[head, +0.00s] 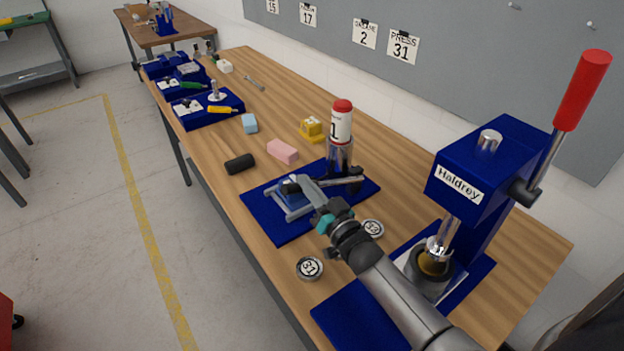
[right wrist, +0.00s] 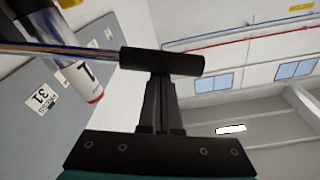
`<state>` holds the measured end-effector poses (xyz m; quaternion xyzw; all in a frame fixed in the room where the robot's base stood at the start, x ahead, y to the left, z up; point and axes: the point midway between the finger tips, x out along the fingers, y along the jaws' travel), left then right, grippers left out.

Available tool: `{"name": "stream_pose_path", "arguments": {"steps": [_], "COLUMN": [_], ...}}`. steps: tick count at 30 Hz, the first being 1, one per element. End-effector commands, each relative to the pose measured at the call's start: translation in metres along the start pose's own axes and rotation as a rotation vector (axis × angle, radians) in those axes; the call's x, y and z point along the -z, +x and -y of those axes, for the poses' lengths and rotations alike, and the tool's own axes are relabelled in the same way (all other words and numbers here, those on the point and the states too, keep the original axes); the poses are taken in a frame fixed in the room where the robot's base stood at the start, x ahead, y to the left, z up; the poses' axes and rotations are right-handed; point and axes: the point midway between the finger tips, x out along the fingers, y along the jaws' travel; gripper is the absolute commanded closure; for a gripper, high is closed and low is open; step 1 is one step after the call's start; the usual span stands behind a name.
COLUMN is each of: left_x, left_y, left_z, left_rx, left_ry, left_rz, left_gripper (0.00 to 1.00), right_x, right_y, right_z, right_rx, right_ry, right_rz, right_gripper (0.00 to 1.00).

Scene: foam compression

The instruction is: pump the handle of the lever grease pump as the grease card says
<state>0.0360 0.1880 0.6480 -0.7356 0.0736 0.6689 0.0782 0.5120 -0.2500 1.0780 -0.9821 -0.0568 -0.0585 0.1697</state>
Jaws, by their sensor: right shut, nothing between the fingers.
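The lever grease pump (head: 341,125) stands upright on a blue base plate (head: 262,223), with a red cap and a "1" on its white label. It also shows tilted in the right wrist view (right wrist: 78,76). Its lever is a metal rod ending in a black grip (right wrist: 162,62). My right gripper (head: 292,188) is over the plate, left of the pump. In the wrist view its fingers (right wrist: 160,85) are shut and empty, end-on at the grip; I cannot tell whether they touch it. The grease card (head: 364,34) on the wall reads 2. My left gripper is not in view.
A blue Haldrey press (head: 483,170) with a red-handled lever stands at right.

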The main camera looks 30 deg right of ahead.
Motion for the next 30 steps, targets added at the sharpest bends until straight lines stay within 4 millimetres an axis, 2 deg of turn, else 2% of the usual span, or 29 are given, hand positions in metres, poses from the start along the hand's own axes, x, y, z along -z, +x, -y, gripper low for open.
{"name": "stream_pose_path", "arguments": {"steps": [1, 3, 10, 24, 30], "left_x": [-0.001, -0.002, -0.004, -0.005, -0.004], "left_y": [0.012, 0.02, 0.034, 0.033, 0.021], "left_z": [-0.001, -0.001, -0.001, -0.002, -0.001], "left_rx": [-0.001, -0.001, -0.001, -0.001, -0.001], "left_ry": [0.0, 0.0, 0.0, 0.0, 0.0], "left_rz": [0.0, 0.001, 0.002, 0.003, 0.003], "left_gripper": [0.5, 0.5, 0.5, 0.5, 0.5], "right_x": [-0.016, -0.027, -0.048, -0.049, -0.035], "right_y": [-0.003, -0.004, -0.007, -0.007, -0.001], "right_z": [-0.001, -0.001, 0.0, 0.001, 0.005], "right_rx": [0.004, 0.01, 0.014, 0.013, 0.013], "right_ry": [-0.033, -0.078, -0.104, -0.102, -0.102], "right_rz": [0.005, 0.005, 0.006, 0.006, 0.005], "right_gripper": [1.0, 1.0, 1.0, 1.0, 1.0]}}
